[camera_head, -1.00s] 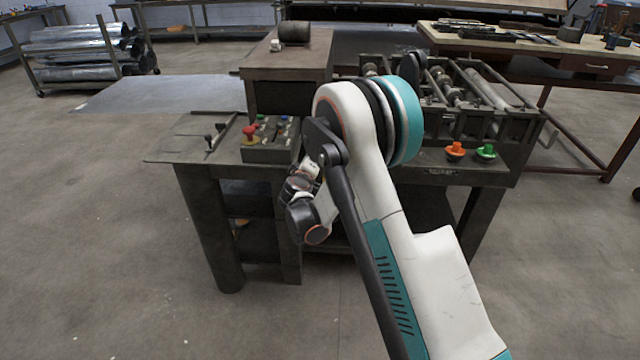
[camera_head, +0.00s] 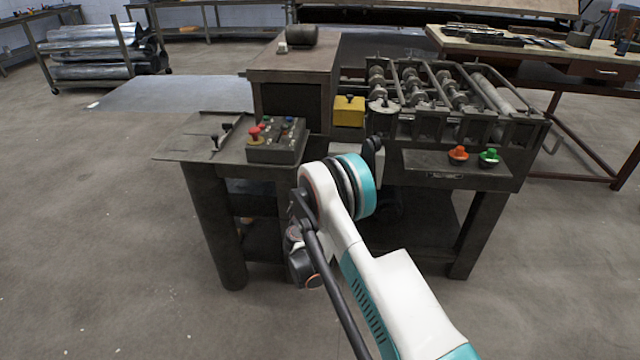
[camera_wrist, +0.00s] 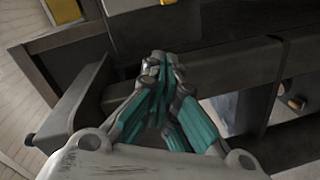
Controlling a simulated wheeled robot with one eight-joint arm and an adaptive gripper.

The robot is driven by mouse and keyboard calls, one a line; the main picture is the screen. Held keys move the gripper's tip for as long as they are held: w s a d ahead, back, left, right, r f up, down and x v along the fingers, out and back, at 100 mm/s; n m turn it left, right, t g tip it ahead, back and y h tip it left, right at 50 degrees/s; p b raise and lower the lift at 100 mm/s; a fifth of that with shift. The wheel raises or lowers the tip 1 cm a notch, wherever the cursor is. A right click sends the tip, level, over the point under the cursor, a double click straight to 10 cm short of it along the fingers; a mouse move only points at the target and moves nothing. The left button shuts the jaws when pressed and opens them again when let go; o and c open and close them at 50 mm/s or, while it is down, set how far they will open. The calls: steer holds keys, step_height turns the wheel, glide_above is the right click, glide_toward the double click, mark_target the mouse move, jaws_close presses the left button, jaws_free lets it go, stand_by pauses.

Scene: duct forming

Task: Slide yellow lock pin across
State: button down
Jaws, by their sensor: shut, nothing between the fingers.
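A yellow block (camera_head: 348,112) with a small dark knob on top sits between the brown cabinet and the roller machine in the head view. Whether it is the lock pin or its housing, I cannot tell. In the wrist view, yellow patches (camera_wrist: 124,4) show at the top edge, cut off by the frame. My gripper (camera_wrist: 162,62) is shut and empty, its teal fingers together over a dark metal frame bar, apart from the yellow patches. In the head view my arm hides the gripper.
The roller machine (camera_head: 440,95) stands right of the yellow block. A control box (camera_head: 277,141) with a red button lies on the left bench top. Orange (camera_head: 458,154) and green (camera_head: 489,156) knobs sit on the machine's front. A brown cabinet (camera_head: 292,75) rises behind the box.

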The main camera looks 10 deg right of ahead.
steer(key=w+d+f+b, duration=0.2)
steer(key=w+d+b, duration=0.3)
steer(key=w, duration=0.4)
steer(key=shift+w+d+f, duration=0.15)
steer(key=shift+d+f, duration=0.25)
steer(key=shift+d, duration=0.3)
steer(key=d, duration=0.1)
steer(key=s+d, duration=0.1)
steer(key=d, duration=0.1)
steer(key=shift+s+d, duration=0.1)
steer(key=shift+d, duration=0.1)
